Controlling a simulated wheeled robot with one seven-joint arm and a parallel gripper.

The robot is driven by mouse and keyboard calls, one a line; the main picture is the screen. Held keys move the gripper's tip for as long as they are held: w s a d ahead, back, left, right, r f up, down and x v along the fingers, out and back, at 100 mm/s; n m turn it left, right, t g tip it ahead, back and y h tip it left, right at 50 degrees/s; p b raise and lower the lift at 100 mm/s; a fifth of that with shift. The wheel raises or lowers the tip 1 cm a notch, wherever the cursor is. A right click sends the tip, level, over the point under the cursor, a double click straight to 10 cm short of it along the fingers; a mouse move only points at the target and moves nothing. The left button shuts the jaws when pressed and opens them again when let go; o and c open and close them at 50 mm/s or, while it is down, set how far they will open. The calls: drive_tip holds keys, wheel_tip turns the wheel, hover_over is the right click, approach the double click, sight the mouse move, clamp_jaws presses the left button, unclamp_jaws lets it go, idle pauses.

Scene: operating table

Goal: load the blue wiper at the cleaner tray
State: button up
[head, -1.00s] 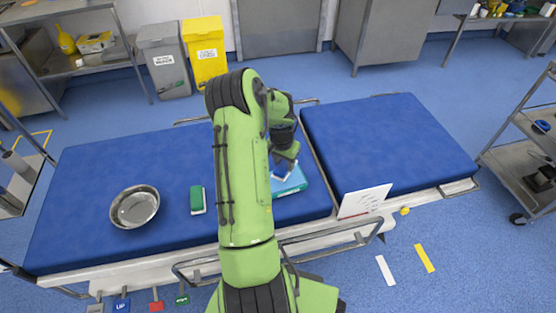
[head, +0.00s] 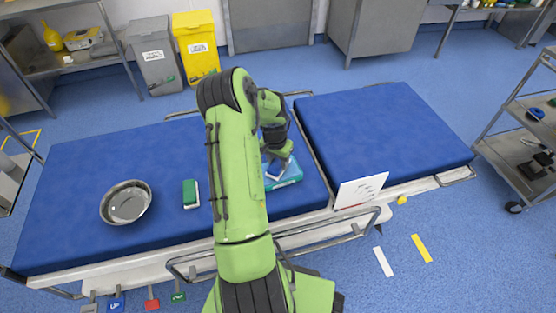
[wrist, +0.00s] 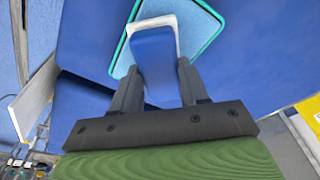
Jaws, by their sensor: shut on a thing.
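My gripper (head: 277,156) is over the blue table, above a teal-rimmed, light blue tray (head: 291,180). In the wrist view my gripper (wrist: 158,88) is shut on the blue wiper (wrist: 153,62), a blue slab with a white edge at its far end. The wiper overlaps the tray (wrist: 203,28) in that view. I cannot tell whether it touches the tray. In the head view my arm and gripper hide most of the wiper and part of the tray.
On the blue table (head: 75,170), a steel bowl (head: 126,203) and a green-and-white block (head: 190,193) lie to the left of my arm. A white sign (head: 360,190) stands at the table's front edge. A metal cart (head: 515,150) is at the right. The right table section is clear.

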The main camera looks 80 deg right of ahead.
sight(278, 162)
drive_tip(key=shift+f+b, duration=0.5)
drive_tip(key=shift+f, duration=0.05)
idle(1.3)
drive_tip(key=shift+r+p, duration=2.3)
drive_tip(key=shift+r, duration=1.25)
